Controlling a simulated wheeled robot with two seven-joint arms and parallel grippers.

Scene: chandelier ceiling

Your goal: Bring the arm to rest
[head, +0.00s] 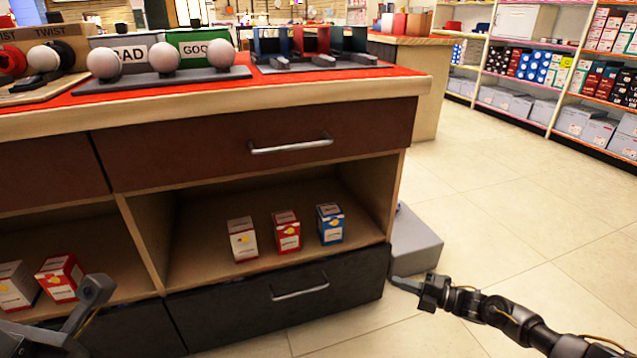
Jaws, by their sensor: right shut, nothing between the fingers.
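My right arm comes in from the lower right. My right gripper (405,285) is shut and empty, in front of the lower right corner of the wooden counter (245,112). A small gap or contact with the cabinet's dark front cannot be told. Part of my left arm shows at the lower left, with the left gripper (95,290) in front of the shelf; whether its fingers are open or shut cannot be made out.
Small boxes, white (242,240), red (287,232) and blue (330,224), stand in the open shelf. A dark drawer (285,305) lies below it. A grey block (415,245) stands on the floor at the counter's right side. The tiled floor (520,220) at right is clear.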

